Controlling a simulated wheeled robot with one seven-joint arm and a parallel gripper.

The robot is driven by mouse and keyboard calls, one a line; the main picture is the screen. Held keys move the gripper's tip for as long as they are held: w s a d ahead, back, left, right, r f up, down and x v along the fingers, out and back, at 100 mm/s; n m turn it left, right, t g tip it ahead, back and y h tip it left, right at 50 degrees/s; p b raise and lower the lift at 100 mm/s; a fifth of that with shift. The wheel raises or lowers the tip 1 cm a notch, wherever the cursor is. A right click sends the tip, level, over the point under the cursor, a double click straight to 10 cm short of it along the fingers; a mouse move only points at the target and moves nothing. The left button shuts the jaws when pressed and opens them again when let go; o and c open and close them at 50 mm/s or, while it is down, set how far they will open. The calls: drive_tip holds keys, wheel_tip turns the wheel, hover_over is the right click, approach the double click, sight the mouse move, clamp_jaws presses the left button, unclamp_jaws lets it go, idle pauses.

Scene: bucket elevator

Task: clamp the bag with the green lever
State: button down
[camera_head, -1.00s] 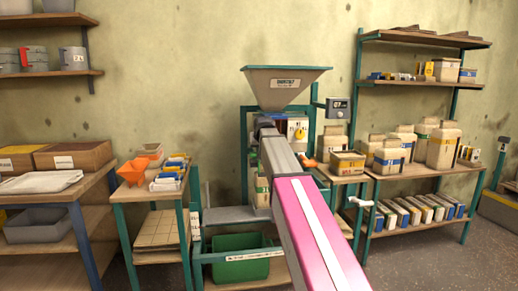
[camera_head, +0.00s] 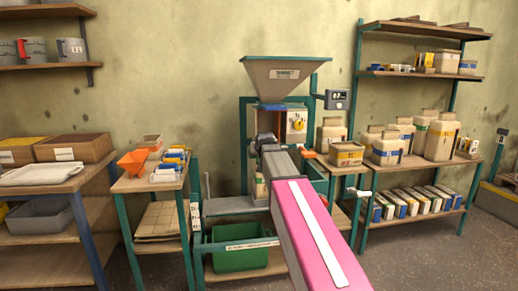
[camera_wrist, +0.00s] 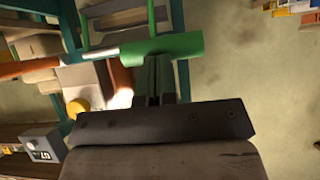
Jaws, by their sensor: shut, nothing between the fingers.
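The green lever (camera_wrist: 165,47) shows in the wrist view as a thick green bar just beyond my fingertips. My gripper (camera_wrist: 155,92) is shut and empty, its fingers pointing at the lever. I cannot tell whether they touch it. A small pale item (camera_head: 260,188), perhaps the bag, is partly hidden behind my arm below the spout.
A green bin (camera_head: 238,257) sits low under the machine. A side table (camera_head: 150,184) with an orange funnel (camera_head: 132,162) stands left. Shelves (camera_head: 425,172) with containers stand right.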

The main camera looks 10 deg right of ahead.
drive_tip(key=shift+s+f, duration=0.15)
drive_tip(key=shift+f, duration=1)
drive_tip(key=shift+s+f, duration=0.1)
drive_tip(key=shift+f, duration=1.05)
drive_tip(key=shift+r, duration=0.1)
drive_tip(key=s+f+v, duration=0.1)
drive_tip(key=f+v, duration=0.1)
drive_tip(key=v, duration=1.1)
drive_tip(key=s+f+g, duration=0.3)
drive_tip(key=s+f, duration=0.4)
drive_tip(key=f, duration=0.5)
drive_tip(key=s+f+g, duration=0.4)
drive_tip(key=s+f, duration=0.3)
drive_tip(key=f, duration=0.5)
drive_tip(key=s+f+g, duration=0.4)
drive_tip(key=s+f, duration=0.4)
drive_tip(key=f, duration=0.5)
drive_tip(key=shift+a, duration=0.25)
